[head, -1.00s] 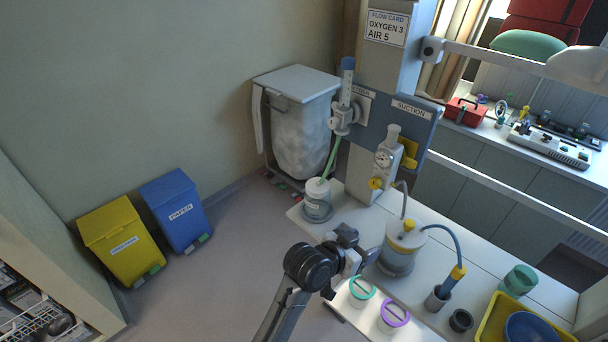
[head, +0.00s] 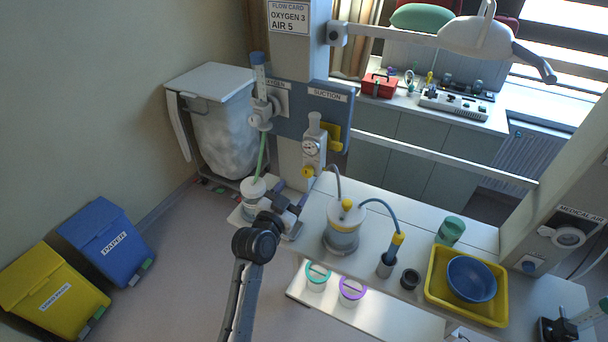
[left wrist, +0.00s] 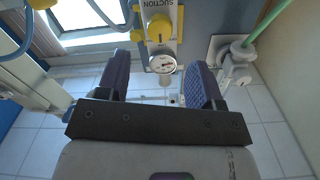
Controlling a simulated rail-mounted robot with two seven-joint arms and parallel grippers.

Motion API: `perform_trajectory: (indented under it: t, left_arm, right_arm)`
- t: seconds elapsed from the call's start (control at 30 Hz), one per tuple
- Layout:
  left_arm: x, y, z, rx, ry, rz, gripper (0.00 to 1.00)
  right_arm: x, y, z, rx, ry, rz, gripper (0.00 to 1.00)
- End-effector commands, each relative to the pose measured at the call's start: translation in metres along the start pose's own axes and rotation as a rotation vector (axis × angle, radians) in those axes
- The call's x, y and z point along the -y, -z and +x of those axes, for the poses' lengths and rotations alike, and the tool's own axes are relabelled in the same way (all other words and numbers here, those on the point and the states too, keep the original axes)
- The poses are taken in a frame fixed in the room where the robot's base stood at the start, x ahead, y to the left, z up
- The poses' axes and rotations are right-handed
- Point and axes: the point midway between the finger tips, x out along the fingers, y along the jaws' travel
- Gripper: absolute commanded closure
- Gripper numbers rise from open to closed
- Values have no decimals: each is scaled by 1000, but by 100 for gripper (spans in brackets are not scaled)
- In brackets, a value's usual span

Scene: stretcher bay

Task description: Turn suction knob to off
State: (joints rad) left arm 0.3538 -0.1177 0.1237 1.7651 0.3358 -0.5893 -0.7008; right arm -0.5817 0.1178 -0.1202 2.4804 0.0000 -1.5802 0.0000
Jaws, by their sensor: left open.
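The suction unit (head: 312,150) hangs on the blue rail panel under the SUCTION label (head: 327,96), with a round gauge (left wrist: 162,64) and a yellow knob (head: 308,172). The yellow knob also shows large in the left wrist view (left wrist: 160,28), beyond the fingertips. My left gripper (head: 292,191) is open and empty, in front of and below the knob. In the left wrist view its two purple-grey fingers (left wrist: 160,72) stand apart on either side of the gauge, not touching the knob. The knob's pointer setting is too small to read. My right gripper is not seen.
The oxygen flowmeter (head: 260,85) and its bottle (head: 254,193) are close left of my gripper. The suction jar (head: 342,238) with hoses stands to the right.

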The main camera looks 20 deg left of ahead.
Motion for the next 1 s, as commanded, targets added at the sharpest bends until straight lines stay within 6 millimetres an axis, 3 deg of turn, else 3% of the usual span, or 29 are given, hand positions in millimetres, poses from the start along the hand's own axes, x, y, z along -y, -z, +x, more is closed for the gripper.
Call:
perform_trajectory:
  t: [0.2, 0.4, 0.63, 1.0]
  left_arm:
    - [0, 1, 38, 1, -1, -2, 40]
    - [0, 0, 60, 1, 0, -1, 40]
    - [0, 0, 72, 1, -1, -2, 40]
    - [0, 0, 74, 1, 0, -1, 40]
  right_arm:
    - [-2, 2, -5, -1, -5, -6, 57]
    - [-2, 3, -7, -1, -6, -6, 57]
    - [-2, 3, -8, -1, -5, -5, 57]
    - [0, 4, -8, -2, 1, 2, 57]
